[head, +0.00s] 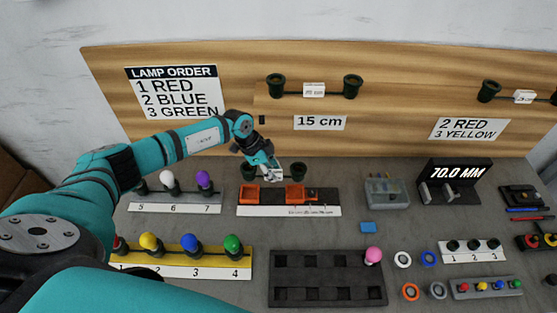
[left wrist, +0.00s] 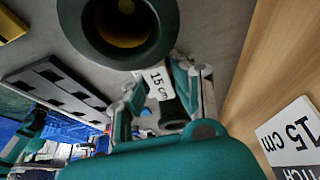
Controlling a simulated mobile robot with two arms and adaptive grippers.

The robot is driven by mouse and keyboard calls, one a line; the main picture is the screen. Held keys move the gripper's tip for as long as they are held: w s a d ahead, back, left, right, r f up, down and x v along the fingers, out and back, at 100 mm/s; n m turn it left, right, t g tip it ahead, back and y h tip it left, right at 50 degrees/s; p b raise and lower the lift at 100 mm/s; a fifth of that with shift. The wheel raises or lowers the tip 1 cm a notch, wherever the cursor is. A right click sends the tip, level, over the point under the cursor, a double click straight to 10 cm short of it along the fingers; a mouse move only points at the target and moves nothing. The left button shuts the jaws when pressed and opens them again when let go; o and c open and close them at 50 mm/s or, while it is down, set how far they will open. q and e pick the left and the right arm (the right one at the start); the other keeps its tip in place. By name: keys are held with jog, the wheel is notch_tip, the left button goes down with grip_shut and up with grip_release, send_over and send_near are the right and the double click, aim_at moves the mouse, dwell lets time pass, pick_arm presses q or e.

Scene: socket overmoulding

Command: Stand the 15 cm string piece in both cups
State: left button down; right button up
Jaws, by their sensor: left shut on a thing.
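The 15 cm string piece has two dark green sockets, a left one (head: 249,172) and a right one (head: 297,171), with a white tag between them. My left gripper (head: 268,171) is shut on its middle at the tag. In the left wrist view the gripper (left wrist: 160,90) holds the "15 cm" tag (left wrist: 157,84), with one socket (left wrist: 130,30) large and near, the other (left wrist: 173,115) partly hidden. Two orange cups, left (head: 248,198) and right (head: 296,194), sit on the ruled rail. The sockets appear above and behind them, apart. My right gripper is out of view.
The ruled rail (head: 270,212) stands mid-table. A numbered lamp stand (head: 175,208) is left of it, and a dark compartment tray (head: 325,290) is in front. Another string piece (head: 314,90) is on the back board above. A blue block (head: 368,227) lies at right.

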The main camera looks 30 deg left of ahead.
pick_arm(q)
jog(key=shift+s+r, duration=0.1)
jog(key=shift+s+r+p, duration=0.3)
jog(key=shift+s+r, duration=0.05)
jog(key=shift+s, duration=0.15)
jog(key=shift+f+b, duration=0.55)
jog(key=shift+f, duration=0.4)
notch_tip(320, 180, down, 3)
jog(key=shift+r+b, duration=0.2)
jog(key=shift+b, duration=0.55)
jog(key=shift+f, duration=0.3)
jog(key=shift+f+b, duration=0.4)
jog(key=shift+f, duration=0.05)
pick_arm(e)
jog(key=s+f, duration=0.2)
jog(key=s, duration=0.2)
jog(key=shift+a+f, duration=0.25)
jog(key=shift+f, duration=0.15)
